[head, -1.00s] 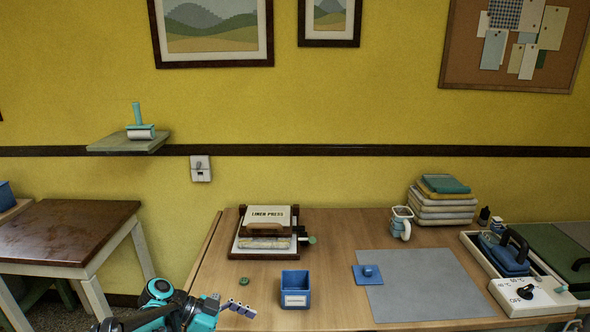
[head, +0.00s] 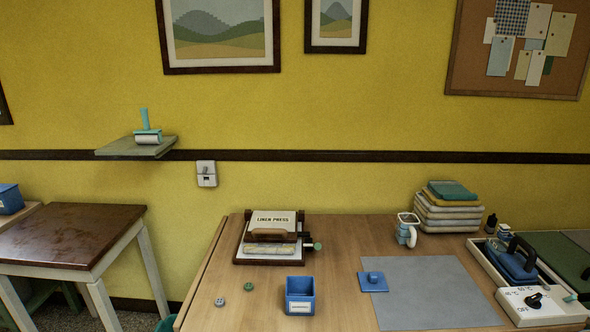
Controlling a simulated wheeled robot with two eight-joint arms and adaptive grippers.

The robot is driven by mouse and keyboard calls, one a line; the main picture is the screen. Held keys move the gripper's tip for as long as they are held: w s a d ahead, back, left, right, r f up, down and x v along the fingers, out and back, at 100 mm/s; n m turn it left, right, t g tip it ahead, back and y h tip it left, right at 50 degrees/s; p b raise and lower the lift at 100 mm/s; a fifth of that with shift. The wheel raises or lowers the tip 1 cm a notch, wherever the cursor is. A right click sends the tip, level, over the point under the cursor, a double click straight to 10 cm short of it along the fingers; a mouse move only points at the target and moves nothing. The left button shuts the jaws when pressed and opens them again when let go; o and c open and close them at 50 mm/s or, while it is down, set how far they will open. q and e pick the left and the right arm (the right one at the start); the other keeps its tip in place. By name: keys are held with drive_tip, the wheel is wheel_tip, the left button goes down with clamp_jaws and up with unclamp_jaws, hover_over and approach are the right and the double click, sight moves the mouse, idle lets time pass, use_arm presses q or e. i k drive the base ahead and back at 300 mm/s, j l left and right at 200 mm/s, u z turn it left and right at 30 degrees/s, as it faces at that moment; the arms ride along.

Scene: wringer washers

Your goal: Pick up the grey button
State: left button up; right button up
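The grey button (head: 220,301) lies flat on the wooden table near its left front, left of the small open blue box (head: 300,307). A green button (head: 249,287) lies a little behind it to the right. Nothing covers the grey button. Neither of my grippers shows in the head view.
A linen press (head: 272,238) stands behind the buttons. A blue lid (head: 372,281) sits on a grey mat (head: 430,300) to the right. A teal shape (head: 168,324) shows at the bottom edge, left of the table; I cannot tell what it is.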

sight(219, 301)
drive_tip(key=i+j, duration=0.3)
drive_tip(key=i, duration=0.15)
drive_tip(key=i+j, duration=0.25)
drive_tip(key=i, duration=0.2)
drive_tip(key=k+j+u, duration=0.05)
